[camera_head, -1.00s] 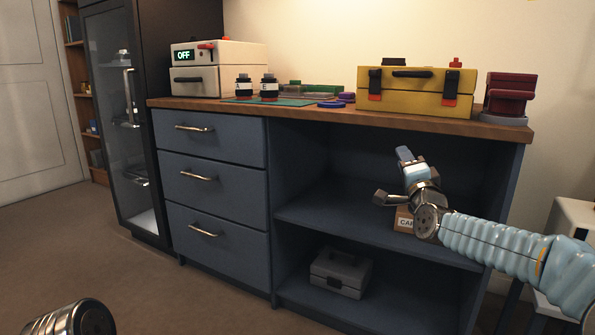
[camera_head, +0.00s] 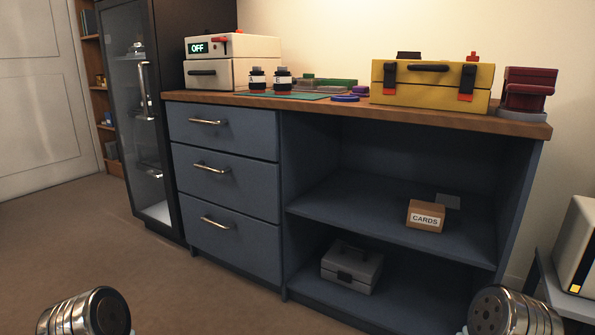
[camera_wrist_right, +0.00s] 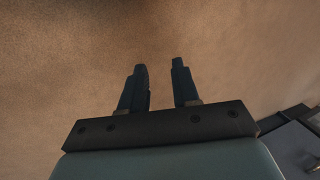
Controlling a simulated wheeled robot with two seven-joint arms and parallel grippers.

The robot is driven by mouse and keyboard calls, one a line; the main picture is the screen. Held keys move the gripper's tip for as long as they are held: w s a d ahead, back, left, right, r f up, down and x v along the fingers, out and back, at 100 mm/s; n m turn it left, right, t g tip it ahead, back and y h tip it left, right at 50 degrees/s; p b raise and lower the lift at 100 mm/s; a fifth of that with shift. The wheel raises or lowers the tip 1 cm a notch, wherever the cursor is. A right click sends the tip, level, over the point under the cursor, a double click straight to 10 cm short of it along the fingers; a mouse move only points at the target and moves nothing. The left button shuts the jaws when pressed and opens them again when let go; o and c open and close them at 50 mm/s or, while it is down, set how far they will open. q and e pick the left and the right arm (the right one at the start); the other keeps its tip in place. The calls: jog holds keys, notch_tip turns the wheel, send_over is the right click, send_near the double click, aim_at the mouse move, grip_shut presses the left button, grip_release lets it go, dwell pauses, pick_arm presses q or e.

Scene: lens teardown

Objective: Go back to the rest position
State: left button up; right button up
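My right gripper (camera_wrist_right: 161,85) shows in the right wrist view with its two dark fingers apart and nothing between them, over brown floor. In the head view only metal parts of my two arms show, at the bottom left and bottom right edges. Neither gripper's fingers are seen there, and my left gripper is out of view.
A blue cabinet (camera_head: 224,171) with drawers and open shelves stands ahead. A cards box (camera_head: 425,216) and a grey case (camera_head: 351,267) sit on its shelves. A yellow toolbox (camera_head: 431,83) and a white OFF device (camera_head: 232,62) stand on top. Brown floor (camera_head: 110,235) is clear at left.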

jog(key=s+r+p, duration=0.1)
jog(key=r+p, duration=0.7)
jog(key=p, duration=0.1)
jog(key=s+a+r+g+p, duration=0.1)
jog(key=s+r+p, duration=0.1)
jog(key=r+p, duration=0.6)
jog(key=shift+s+r+n+p, duration=0.25)
jog(key=shift+r+n+p, duration=0.05)
jog(key=shift+r+p, duration=0.1)
